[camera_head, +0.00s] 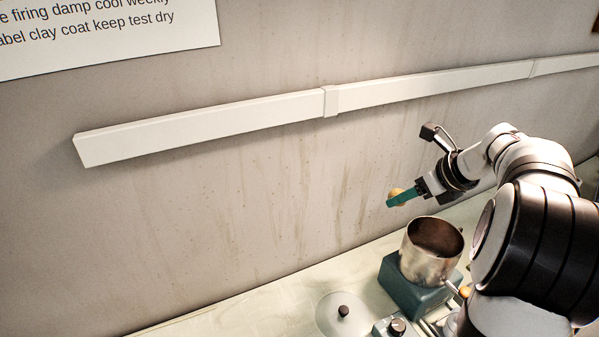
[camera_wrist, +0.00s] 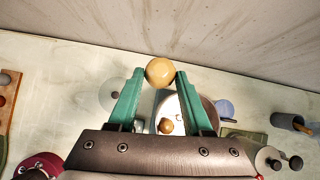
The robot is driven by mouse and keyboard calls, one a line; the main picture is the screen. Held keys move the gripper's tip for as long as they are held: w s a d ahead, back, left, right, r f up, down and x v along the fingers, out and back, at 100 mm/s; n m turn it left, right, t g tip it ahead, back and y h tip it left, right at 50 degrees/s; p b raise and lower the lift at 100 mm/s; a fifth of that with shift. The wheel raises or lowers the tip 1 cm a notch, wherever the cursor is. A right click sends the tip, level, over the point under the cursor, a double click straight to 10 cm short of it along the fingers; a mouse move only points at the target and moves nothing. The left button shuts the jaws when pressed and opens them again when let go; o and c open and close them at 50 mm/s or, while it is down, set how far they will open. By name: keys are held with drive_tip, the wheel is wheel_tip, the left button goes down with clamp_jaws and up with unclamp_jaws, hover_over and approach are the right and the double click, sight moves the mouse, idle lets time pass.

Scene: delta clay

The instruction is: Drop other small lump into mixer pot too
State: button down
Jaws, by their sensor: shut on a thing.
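In the wrist view, a tan round lump (camera_wrist: 160,71) sits between the tips of my gripper (camera_wrist: 160,78), whose teal fingers are shut on it. In the head view my gripper (camera_head: 400,197) is above and a little left of the mixer pot, with the lump (camera_head: 395,192) partly hidden by a finger. The pot (camera_head: 428,262) is a shiny metal cylinder, open at the top, on a teal base (camera_head: 408,296). Its inside looks dark there, and its contents cannot be made out. In the wrist view the pot (camera_wrist: 208,108) is partly hidden behind my fingers.
A pale round lid (camera_head: 328,318) with a dark knob lies left of the base. The wall runs close behind.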

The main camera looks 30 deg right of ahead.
drive_tip(key=s+d+f+m+h, duration=0.1)
drive_tip(key=s+d+f, duration=0.1)
drive_tip(key=s+d, duration=0.6)
drive_tip(key=f, duration=0.2)
drive_tip(key=w+f, duration=0.1)
drive_tip(key=f, duration=0.1)
drive_tip(key=d+f, duration=0.1)
drive_tip(key=f, duration=0.1)
drive_tip(key=shift+w, duration=0.25)
drive_tip(key=shift+c, duration=1.2)
unclamp_jaws()
drive_tip(key=shift+r, duration=0.1)
drive_tip(key=v, duration=1.6)
